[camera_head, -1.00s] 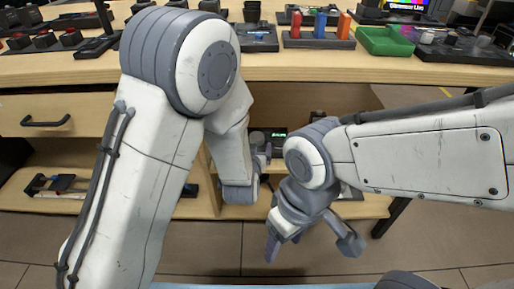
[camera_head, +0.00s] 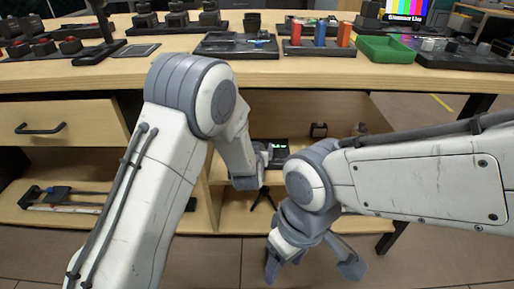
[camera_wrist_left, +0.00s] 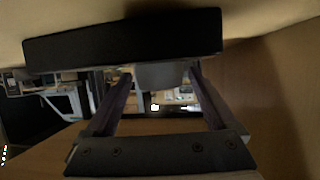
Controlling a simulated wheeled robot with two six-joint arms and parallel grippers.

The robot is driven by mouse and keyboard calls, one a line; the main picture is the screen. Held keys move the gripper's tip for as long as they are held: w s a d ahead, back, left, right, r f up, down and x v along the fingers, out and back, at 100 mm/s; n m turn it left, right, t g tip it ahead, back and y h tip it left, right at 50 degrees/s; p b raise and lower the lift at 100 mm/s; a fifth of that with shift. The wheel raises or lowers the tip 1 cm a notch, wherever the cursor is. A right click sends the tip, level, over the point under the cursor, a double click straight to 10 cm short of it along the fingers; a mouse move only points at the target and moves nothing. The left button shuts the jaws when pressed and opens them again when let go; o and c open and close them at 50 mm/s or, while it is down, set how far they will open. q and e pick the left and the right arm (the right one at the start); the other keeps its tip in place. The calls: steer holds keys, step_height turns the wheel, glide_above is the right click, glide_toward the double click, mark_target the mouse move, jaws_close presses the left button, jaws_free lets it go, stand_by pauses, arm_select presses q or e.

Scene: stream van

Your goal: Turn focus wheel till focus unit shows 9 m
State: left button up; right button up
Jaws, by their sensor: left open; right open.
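A small dark unit with a green-lit display (camera_head: 280,147) sits in the open shelf under the worktop in the head view; its reading is too small to tell. My left gripper (camera_head: 268,156) reaches into the shelf beside it, its fingers mostly hidden. In the left wrist view, my left gripper (camera_wrist_left: 161,76) is open, its fingers on either side of a grey part (camera_wrist_left: 162,76) below a long black block (camera_wrist_left: 125,40). I cannot tell whether the fingers touch the grey part, or whether it is the focus wheel. My right gripper (camera_head: 312,267) hangs open and empty in front of the shelf.
The wooden worktop (camera_head: 160,73) overhangs the shelf and carries several devices and a green tray (camera_head: 387,49). A drawer (camera_head: 60,125) is at left, above a shelf with a slider-like item (camera_head: 70,198).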

arm_select(q)
steer(key=c, duration=1.3)
steer(key=shift+c, duration=0.2)
steer(key=shift+a+m+h+b, duration=0.1)
steer(key=shift+m+h+b, duration=0.35)
steer(key=shift+m+h, duration=0.3)
steer(key=shift+m+g+h, duration=0.4)
steer(key=shift+m+h, duration=0.15)
steer(key=shift+h, duration=0.2)
steer(key=shift+r+m+g+h+p, duration=0.1)
steer(key=shift+m+g+h+p, duration=0.4)
steer(key=shift+m+h, duration=0.6)
steer(key=shift+m+g+h+p, duration=0.7)
steer(key=shift+m+h+p, duration=0.25)
steer(key=shift+m+h, duration=0.2)
